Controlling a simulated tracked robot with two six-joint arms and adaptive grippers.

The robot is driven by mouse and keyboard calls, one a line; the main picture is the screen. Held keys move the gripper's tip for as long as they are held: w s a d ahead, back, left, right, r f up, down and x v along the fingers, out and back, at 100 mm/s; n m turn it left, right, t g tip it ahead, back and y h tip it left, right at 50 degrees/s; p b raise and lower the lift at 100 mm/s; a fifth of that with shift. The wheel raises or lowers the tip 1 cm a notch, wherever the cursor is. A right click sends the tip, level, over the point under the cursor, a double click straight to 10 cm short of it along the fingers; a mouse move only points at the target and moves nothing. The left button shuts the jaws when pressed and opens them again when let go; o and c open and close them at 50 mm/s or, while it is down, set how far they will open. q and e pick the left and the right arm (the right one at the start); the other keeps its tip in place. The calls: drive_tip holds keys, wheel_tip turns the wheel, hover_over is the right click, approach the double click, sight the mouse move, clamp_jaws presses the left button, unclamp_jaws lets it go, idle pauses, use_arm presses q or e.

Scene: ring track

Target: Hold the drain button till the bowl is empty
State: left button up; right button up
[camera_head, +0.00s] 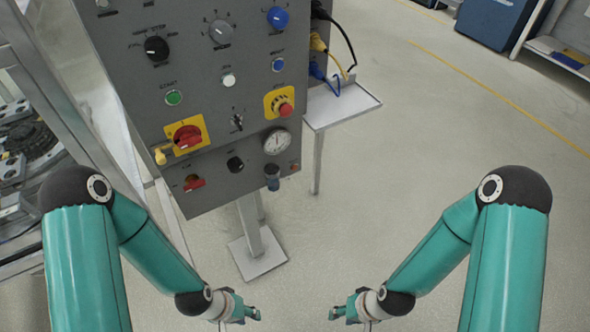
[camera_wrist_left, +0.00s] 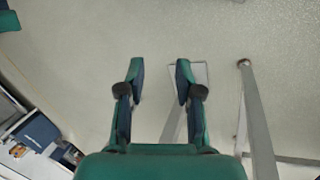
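A grey control panel (camera_head: 215,110) stands ahead, tilted in the head view. Below its gauge (camera_head: 277,142) hangs a small clear bowl with a blue-dark top (camera_head: 272,176); its contents are too small to tell. The panel carries a green START button (camera_head: 174,97), a white button (camera_head: 229,80) and a blue button (camera_head: 278,64). I cannot read which control is the drain button. My left gripper (camera_head: 245,308) is low, below the panel and away from it; in the left wrist view (camera_wrist_left: 160,75) its fingers are apart and empty. My right gripper (camera_head: 341,307) is also low, looks open and empty, and touches nothing.
A red rotary switch (camera_head: 187,136) and a red emergency stop (camera_head: 285,109) sit on yellow plates. A small side shelf (camera_head: 342,104) with plugged cables is right of the panel. The panel's post has a floor plate (camera_head: 258,262). Floor at right is clear.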

use_arm(q)
clamp_jaws()
idle(1.1)
